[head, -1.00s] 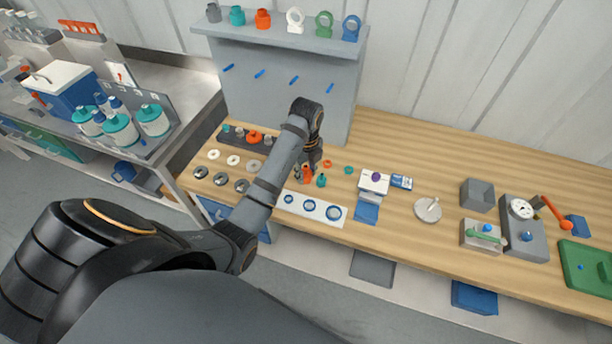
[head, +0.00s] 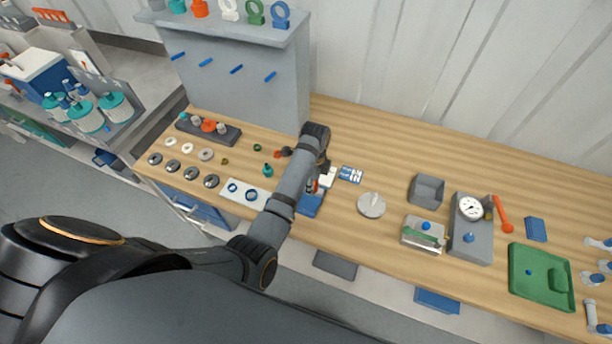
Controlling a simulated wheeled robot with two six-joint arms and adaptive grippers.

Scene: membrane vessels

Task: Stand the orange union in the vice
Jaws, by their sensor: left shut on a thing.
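My left gripper (head: 318,184) is shut on the orange union (head: 314,187), of which only a small bit shows between the dark fingers. A light metal block with a green bar and a blue knob (head: 424,234), which looks like the vice, stands to the right, well apart from the gripper. Whether the union is upright or tilted is too small to tell. My right gripper is not in view.
A round pale disc (head: 371,205) lies between gripper and vice. A teal fitting (head: 267,171) stands left. The bench's back right is clear.

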